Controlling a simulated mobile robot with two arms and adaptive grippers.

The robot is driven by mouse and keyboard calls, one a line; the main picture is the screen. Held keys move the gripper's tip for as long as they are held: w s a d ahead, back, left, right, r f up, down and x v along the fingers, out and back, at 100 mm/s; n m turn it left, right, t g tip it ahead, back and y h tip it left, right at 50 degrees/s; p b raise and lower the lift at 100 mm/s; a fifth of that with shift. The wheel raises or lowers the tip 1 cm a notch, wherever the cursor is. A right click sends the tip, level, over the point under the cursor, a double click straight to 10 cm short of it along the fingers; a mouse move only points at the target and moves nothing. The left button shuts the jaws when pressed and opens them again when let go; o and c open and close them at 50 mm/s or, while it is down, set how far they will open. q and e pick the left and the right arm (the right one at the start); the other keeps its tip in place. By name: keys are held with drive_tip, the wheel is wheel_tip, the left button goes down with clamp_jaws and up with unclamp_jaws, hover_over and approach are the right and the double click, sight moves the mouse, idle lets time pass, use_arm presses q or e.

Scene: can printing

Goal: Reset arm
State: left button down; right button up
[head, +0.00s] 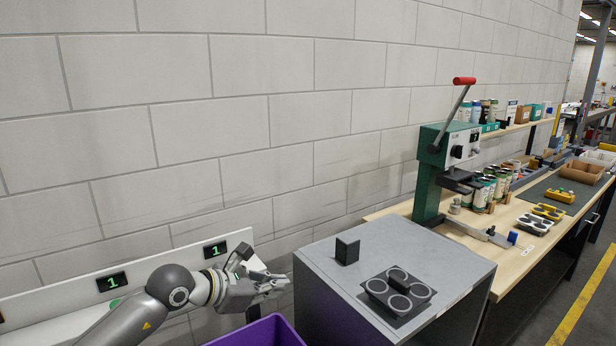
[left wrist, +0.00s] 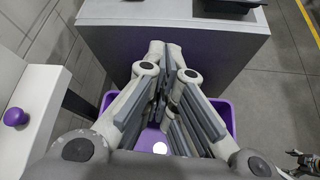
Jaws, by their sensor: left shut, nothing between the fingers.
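My left gripper (head: 274,285) is in the lower left of the head view, with its arm coming in from the left. It is shut and empty. It hangs in the air above a purple bin (head: 258,333), to the left of a grey cabinet. The left wrist view shows its fingers (left wrist: 168,95) together over the purple bin (left wrist: 228,115). A small part of another gripper (left wrist: 303,160) shows at the right edge of the left wrist view, too small to read. My right gripper does not show in the head view.
The grey cabinet (head: 446,258) carries a black holder with several round cups (head: 398,290) and a small dark block (head: 347,250). A green press (head: 430,178) with a red-handled lever stands on the wooden bench (head: 505,262) behind. A white panel (head: 60,303) with green displays runs along the wall.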

use_arm(q)
drive_tip(key=s+d+r+n+t+h, duration=0.5)
drive_tip(key=s+d+r+n+h, duration=0.1)
drive_tip(key=s+r+n+h, duration=0.25)
drive_tip(key=a+n+t+y, duration=0.8)
drive_tip(key=a+n+y, duration=0.15)
drive_tip(key=n, duration=0.75)
drive_tip(key=s+a+f+n+g+y, duration=0.3)
drive_tip(key=a+f+n+y, duration=0.7)
drive_tip(key=n, duration=0.3)
drive_tip(key=s+a+f+n+g, duration=0.2)
drive_tip(key=s+f+n+g, duration=0.55)
drive_tip(key=f, duration=0.75)
drive_tip(key=s+d+f+g+h, duration=0.1)
drive_tip(key=s+f+g, duration=0.3)
drive_tip(key=s, duration=0.5)
drive_tip(key=s+d+f+g+h, duration=0.1)
drive_tip(key=s+f+g, duration=0.25)
drive_tip(key=s, duration=0.65)
wheel_tip(320, 180, down, 25)
drive_tip(key=s+a+f+g, duration=0.2)
drive_tip(key=s+f, duration=1.5)
drive_tip(key=shift+s+a, duration=0.4)
